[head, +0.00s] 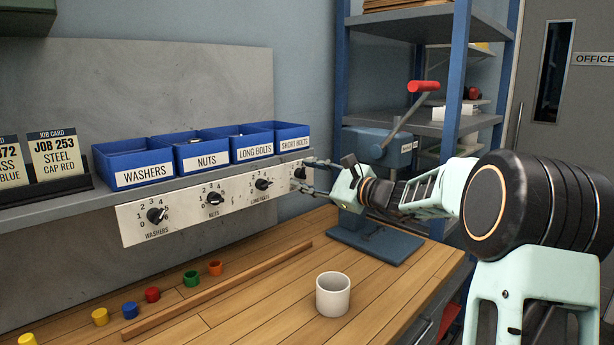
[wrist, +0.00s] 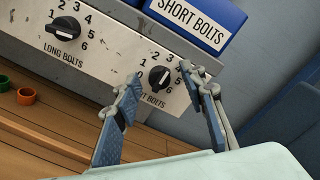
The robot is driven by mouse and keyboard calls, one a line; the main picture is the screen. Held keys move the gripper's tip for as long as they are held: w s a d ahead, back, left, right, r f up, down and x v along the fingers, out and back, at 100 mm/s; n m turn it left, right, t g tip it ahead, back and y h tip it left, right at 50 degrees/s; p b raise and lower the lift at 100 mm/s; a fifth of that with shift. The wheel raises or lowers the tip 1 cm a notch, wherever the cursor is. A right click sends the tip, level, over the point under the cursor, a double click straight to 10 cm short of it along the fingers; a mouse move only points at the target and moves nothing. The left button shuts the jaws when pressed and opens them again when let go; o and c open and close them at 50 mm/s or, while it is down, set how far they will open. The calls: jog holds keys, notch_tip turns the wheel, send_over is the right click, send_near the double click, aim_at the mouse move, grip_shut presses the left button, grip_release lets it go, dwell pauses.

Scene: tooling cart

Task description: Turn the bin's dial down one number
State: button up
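Four blue bins stand on the shelf: washers (head: 143,178), nuts (head: 212,160), long bolts (head: 254,152) and short bolts (head: 293,143). Each has a black numbered dial on the pale panel below: washers dial (head: 156,215), nuts dial (head: 214,198), long bolts dial (head: 263,184), short bolts dial (wrist: 159,77). The task does not name the bin. My gripper (head: 310,176) is at the short bolts dial. In the wrist view its fingers are spread, one on each side of that knob, with gaps showing. Some numbers there are hidden by a finger; the pointer's number is unclear.
A blue arbor press (head: 375,240) with a red-handled lever stands close beside my arm. A white cup (head: 333,294), a wooden strip (head: 230,286) and several coloured caps (head: 152,295) are on the bench. Job cards (head: 54,155) stand at the left; one reads Job 253, steel, cap red.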

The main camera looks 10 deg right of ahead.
jog(key=v, duration=1.2)
